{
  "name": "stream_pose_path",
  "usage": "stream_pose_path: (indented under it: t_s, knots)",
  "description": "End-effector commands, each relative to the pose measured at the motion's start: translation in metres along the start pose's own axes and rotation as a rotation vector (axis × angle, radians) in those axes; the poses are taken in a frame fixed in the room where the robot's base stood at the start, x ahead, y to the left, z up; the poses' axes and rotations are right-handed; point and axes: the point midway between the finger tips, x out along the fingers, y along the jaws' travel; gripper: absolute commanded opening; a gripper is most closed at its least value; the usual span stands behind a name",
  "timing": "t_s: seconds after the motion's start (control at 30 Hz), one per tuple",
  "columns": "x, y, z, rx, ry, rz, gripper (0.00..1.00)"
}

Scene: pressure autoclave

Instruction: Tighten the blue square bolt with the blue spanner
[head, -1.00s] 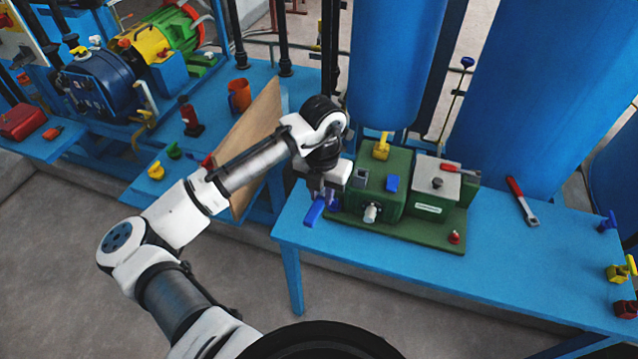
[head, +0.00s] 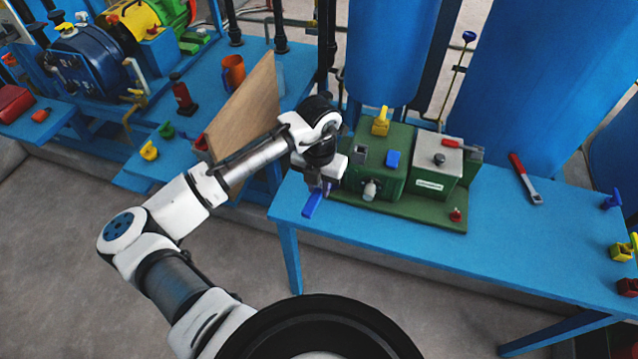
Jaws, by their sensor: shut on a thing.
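My gripper (head: 321,184) hangs at the left end of the blue bench, just left of the green machine. It is shut on a blue spanner (head: 313,204), whose visible part slants down toward the front left. The spanner's other end is hidden by the gripper. I cannot tell whether this is the blue square bolt; no other square bolt shows clearly. Whether the spanner touches anything is hidden.
A red-handled tool (head: 524,178) lies on the blue bench (head: 520,240), which is clear around it. A yellow knob (head: 381,121) tops the green machine. Blue tanks (head: 396,50) rise behind the bench.

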Motion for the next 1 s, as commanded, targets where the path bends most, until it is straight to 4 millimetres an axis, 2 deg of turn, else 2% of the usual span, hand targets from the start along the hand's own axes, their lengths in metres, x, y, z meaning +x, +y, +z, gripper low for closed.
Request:
stream_pose_path:
  t_s: [0.6, 1.0]
  knots:
    - [0.053, 0.0, 0.0, -0.001, 0.0, 0.0, 0.0]
    - [0.055, 0.0, 0.0, 0.0, 0.0, 0.001, 0.0]
